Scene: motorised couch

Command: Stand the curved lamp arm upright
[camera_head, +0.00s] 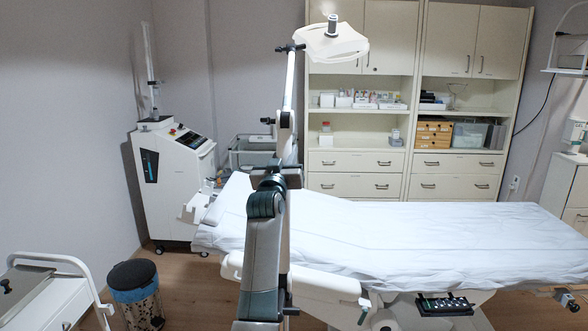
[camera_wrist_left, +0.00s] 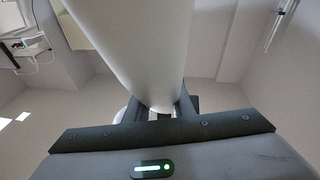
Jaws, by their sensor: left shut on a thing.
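The curved lamp arm (camera_head: 289,82) is a slim white pole that rises almost upright near the head end of the couch. It carries a flat white lamp head (camera_head: 330,45) at its top. My left gripper (camera_head: 277,172) is at the lower part of the pole, and my own arm hides much of what lies below. In the left wrist view, a wide, smooth white piece of the lamp arm (camera_wrist_left: 135,45) runs down between the dark fingers of my left gripper (camera_wrist_left: 158,108), which are shut on it. My right gripper is not in view.
The couch (camera_head: 420,230) with a white sheet spreads to the right. A white machine (camera_head: 170,185) stands left behind it. A bin (camera_head: 135,290) and a white trolley (camera_head: 50,300) are at lower left. Cabinets (camera_head: 370,170) line the back wall. Some floor is free left of the couch.

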